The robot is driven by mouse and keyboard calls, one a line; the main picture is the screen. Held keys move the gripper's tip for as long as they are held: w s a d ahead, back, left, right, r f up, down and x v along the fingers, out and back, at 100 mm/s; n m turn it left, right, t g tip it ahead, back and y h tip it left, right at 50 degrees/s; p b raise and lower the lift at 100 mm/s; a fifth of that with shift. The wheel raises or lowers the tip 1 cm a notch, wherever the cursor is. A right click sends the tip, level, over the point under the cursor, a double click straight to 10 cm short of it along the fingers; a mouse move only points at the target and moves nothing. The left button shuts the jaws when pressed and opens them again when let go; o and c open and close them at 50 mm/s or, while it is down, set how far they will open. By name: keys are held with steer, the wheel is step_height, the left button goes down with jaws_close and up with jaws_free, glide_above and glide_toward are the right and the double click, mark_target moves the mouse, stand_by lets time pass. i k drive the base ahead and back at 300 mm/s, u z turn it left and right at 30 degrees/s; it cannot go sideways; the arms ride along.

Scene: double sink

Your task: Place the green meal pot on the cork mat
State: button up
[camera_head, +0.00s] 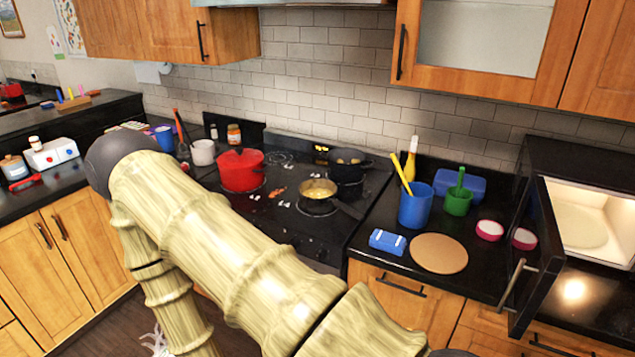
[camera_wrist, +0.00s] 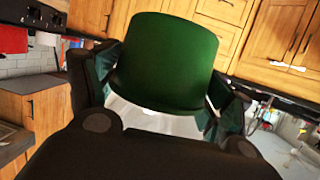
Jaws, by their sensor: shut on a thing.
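The green meal pot (camera_wrist: 168,62) shows in the wrist view, between the two fingers of my gripper (camera_wrist: 163,98). My gripper is shut on it, and the pot is in the air, away from any surface. A pale, shiny area shows just below the pot's green edge. In the head view my arm crosses the picture, and neither my gripper nor the held pot can be made out. The cork mat (camera_head: 438,253) is a flat, round, tan disc on the black counter right of the stove. Nothing lies on it.
Close around the mat are a blue box (camera_head: 388,241), a blue cup (camera_head: 415,206), a small green cup (camera_head: 457,202) and a pink-and-white bowl (camera_head: 490,230). The open microwave door (camera_head: 532,262) stands to its right. A red pot (camera_head: 241,170) and pans are on the stove.

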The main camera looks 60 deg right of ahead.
mark_target(439, 251)
steer(key=i, duration=2.25)
steer(key=z, duration=2.45)
